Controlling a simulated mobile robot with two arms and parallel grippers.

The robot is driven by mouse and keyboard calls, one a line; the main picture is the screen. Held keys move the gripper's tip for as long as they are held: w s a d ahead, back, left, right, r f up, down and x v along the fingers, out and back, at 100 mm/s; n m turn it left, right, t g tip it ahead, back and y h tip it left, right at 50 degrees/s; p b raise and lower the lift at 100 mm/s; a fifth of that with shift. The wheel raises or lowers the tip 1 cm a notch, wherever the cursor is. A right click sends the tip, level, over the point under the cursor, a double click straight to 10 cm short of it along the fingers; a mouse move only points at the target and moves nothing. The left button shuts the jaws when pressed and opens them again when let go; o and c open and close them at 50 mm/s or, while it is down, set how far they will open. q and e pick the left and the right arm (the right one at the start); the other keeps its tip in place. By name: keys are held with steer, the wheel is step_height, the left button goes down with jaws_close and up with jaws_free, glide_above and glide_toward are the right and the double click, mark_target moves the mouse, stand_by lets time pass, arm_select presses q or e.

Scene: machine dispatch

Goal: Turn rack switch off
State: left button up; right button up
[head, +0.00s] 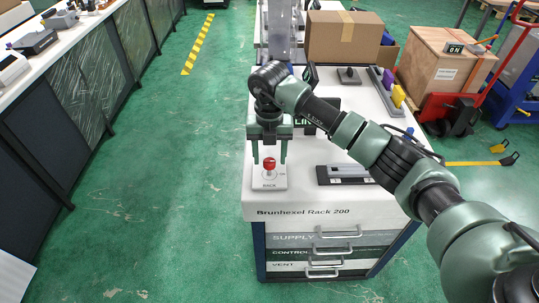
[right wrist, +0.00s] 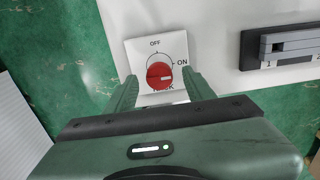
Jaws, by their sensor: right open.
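The rack switch is a red knob (head: 269,163) on a white plate (head: 268,184) marked RACK, at the near left corner of the white cabinet top. In the right wrist view the red knob (right wrist: 159,75) sits below the word OFF and left of the word ON. A pale mark on the knob appears to point right, toward the ON side. My right gripper (head: 270,157) is open and points down over the switch. In the right wrist view its fingers (right wrist: 160,82) are on either side of the knob. I cannot tell whether they touch it. My left gripper is not in view.
The cabinet (head: 330,212) is labelled Brunhexel Rack 200 and has drawers with handles. A dark slider device (head: 345,174) lies right of the switch. A cardboard box (head: 343,37) stands at the back. Green floor is free to the left.

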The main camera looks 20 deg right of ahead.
steer(key=shift+f, duration=0.5)
jaws_close()
